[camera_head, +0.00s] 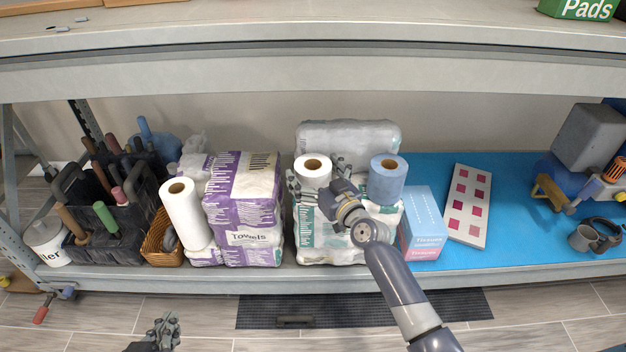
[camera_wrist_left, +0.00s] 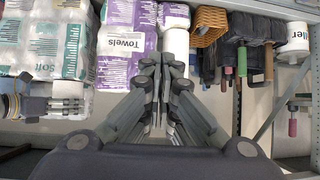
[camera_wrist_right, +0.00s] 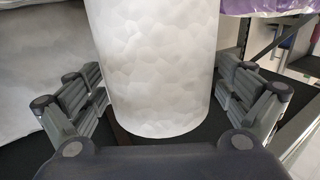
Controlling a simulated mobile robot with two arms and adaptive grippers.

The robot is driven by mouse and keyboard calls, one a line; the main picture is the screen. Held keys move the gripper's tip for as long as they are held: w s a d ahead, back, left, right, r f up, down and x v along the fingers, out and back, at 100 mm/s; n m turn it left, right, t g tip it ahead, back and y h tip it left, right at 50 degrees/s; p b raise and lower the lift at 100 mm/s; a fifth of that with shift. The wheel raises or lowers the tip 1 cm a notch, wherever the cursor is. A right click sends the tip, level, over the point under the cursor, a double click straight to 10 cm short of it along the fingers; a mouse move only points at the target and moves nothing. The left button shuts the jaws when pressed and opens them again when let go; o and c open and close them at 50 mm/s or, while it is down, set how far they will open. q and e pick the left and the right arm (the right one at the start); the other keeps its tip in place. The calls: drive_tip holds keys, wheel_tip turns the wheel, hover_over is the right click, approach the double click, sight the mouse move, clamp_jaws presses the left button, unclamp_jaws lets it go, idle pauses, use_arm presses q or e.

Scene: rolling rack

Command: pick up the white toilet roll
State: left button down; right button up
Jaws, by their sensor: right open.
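The white toilet roll (camera_head: 313,172) stands upright on top of wrapped packs on the lower shelf. In the right wrist view the white roll (camera_wrist_right: 155,60) fills the middle. My right gripper (camera_head: 318,178) is open, with one finger on each side of the roll; a gap shows beside the fingers in the right wrist view (camera_wrist_right: 162,90), and I see no firm contact. Its wrist hides part of the packs below. My left gripper (camera_head: 166,326) is low in front of the shelf, empty, its fingertips together in the left wrist view (camera_wrist_left: 162,66).
Purple towel packs (camera_head: 240,208) and a tall white paper roll (camera_head: 185,214) stand left. The upper shelf edge (camera_head: 300,75) overhangs. The blue mat (camera_head: 510,220) has free room.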

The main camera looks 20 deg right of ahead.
drive_tip(key=c, duration=1.2)
